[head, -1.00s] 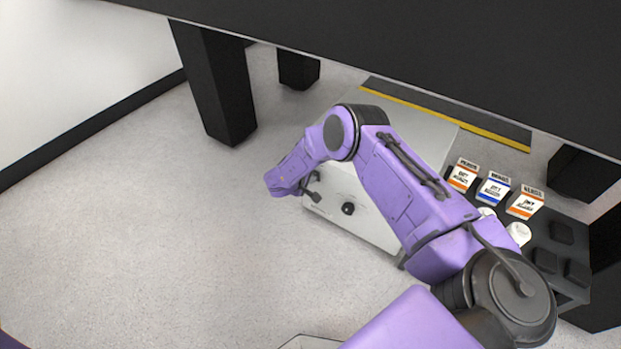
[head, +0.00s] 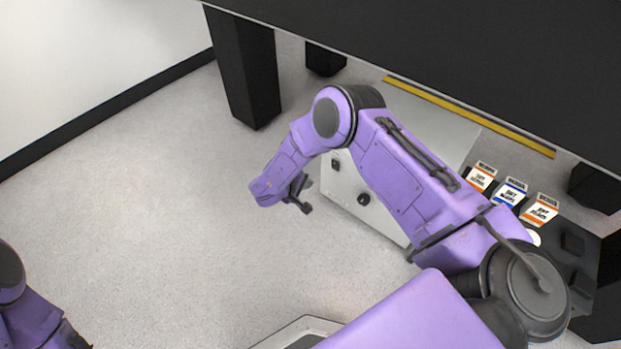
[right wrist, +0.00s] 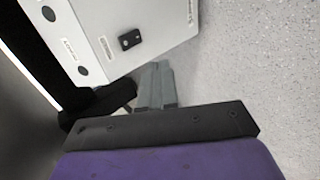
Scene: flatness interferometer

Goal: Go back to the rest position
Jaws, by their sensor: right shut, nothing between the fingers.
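My right gripper (head: 299,193) is at the end of the bent purple right arm, above the floor and left of the light grey instrument box (head: 345,186). In the right wrist view its fingers (right wrist: 157,83) are together with nothing between them.
A black table (head: 450,60) with thick legs (head: 247,75) spans the top. The floor (head: 150,190) at the left is clear.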

